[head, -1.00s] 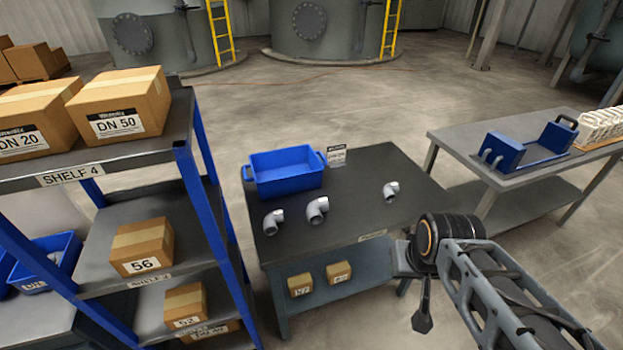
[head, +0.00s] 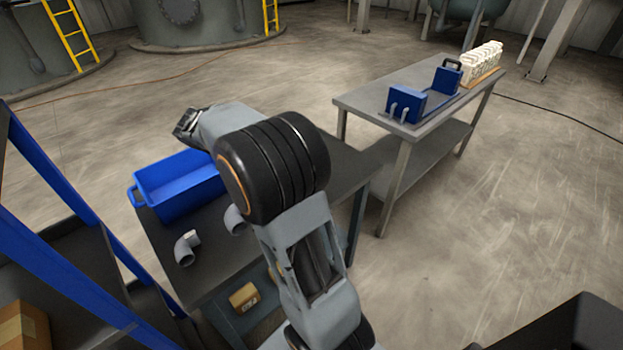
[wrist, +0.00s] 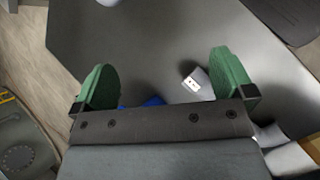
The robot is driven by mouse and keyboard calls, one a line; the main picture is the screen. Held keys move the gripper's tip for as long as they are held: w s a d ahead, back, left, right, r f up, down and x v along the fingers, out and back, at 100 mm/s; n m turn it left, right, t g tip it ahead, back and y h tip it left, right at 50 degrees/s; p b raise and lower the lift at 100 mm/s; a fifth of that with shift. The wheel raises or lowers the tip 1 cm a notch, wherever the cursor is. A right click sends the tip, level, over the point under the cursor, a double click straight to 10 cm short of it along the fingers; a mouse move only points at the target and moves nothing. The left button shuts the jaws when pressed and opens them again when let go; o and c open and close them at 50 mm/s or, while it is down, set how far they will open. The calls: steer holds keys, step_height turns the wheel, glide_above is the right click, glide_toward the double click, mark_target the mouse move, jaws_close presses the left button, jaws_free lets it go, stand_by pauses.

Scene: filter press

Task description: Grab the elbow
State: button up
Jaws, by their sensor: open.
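Grey pipe elbows lie on the dark table (head: 215,262). In the head view one elbow (head: 187,248) is in clear sight near the front left. A second elbow (head: 236,218) is partly hidden behind my arm, and the third is not visible there. In the wrist view my gripper (wrist: 165,76) is open, its two green fingers wide apart and nothing held between them. A grey elbow (wrist: 197,82) shows beside the right finger, partly covered by it and by the gripper body. Contact cannot be told.
A blue bin (head: 175,190) stands on the table at the left, beneath the end of my arm. The blue shelf frame (head: 60,190) rises close at the left. Another table (head: 372,102) with blue fixtures (head: 407,104) stands at the right. Open floor lies beyond.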

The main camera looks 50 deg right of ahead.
steer(key=w+d+f+n+g+h+b, duration=0.1)
steer(key=w+d+f, duration=0.1)
steer(key=d+f, duration=0.1)
steer(key=w+d+f+n+g+h+b, duration=0.1)
steer(key=w+d+f+h, duration=0.1)
steer(key=w+d+f, duration=0.1)
steer(key=w+d+f+n+g+h+b, duration=0.1)
steer(key=w+d+f+n+g, duration=0.1)
steer(key=d+f, duration=0.1)
steer(key=shift+w+d+f+h, duration=0.1)
steer(key=shift+w+d+h, duration=0.05)
steer(key=shift+d, duration=0.3)
steer(key=shift+w+d+f+h, duration=0.1)
steer(key=shift+d+h, duration=0.05)
steer(key=shift+d, duration=0.25)
steer(key=b+x, duration=0.1)
steer(key=x, duration=0.6)
steer(key=shift+d+f, duration=0.1)
steer(key=shift+d, duration=0.3)
steer(key=shift+x, duration=3.25)
steer(key=shift+s+a+f, duration=0.1)
steer(key=shift+a, duration=0.05)
steer(key=shift+c, duration=0.2)
steer(key=c, duration=1.1)
